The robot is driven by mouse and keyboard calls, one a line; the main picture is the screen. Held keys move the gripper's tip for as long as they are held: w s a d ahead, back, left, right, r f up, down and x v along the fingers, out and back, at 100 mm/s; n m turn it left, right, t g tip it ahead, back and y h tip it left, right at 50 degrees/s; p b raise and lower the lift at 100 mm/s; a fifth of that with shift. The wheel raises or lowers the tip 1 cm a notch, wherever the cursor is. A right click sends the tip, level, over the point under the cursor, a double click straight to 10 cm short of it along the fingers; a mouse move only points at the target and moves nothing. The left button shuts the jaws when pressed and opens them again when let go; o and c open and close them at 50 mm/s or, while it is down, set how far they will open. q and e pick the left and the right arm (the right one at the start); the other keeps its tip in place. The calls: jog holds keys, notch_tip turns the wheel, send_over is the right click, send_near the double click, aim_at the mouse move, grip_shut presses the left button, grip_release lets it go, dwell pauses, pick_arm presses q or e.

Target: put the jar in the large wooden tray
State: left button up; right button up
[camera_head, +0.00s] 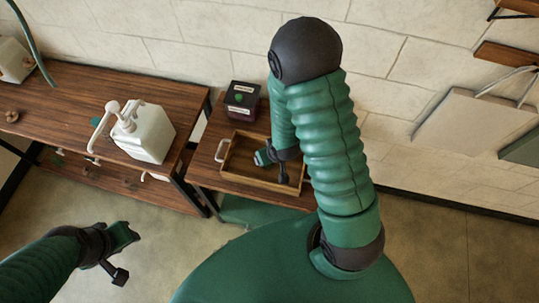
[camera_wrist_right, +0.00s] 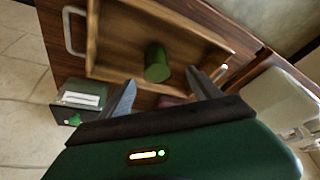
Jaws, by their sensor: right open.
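The large wooden tray (camera_head: 262,181) lies on the lower wooden table in the head view, and its inside floor also shows in the wrist view (camera_wrist_right: 118,38). A small dark green cylinder (camera_wrist_right: 157,66), which looks like the jar, appears inside the tray near one wall. I cannot make it out in the head view. My right gripper (camera_head: 274,172) is over the tray. Its two fingers (camera_wrist_right: 160,80) are apart, with the cylinder showing beyond the gap between them; contact is not clear. My left gripper (camera_head: 124,260) hangs over the floor at lower left, apart from everything; its opening is unclear.
A dark box with white labels (camera_head: 241,97) stands behind the tray; a black labelled box (camera_wrist_right: 80,98) shows in the wrist view. A white pump bucket (camera_head: 149,133) stands on the longer wooden table (camera_head: 75,103) at left. The tiled wall is close behind.

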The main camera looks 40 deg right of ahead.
jog(key=s+a+r+n+g, duration=0.1)
jog(key=s+a+r, duration=0.1)
jog(key=r, duration=0.5)
jog(key=s+a+r+n+y, duration=0.1)
jog(key=s+a+r, duration=0.1)
jog(key=a+r, duration=0.2)
notch_tip(320, 180, up, 3)
jog(key=shift+s+r+n+g, duration=0.1)
jog(key=shift+s+n+g, duration=0.05)
jog(key=shift+n+g, duration=0.2)
jog(key=shift+s+a, duration=0.1)
jog(key=shift+a, duration=0.05)
jog(key=shift+a, duration=0.15)
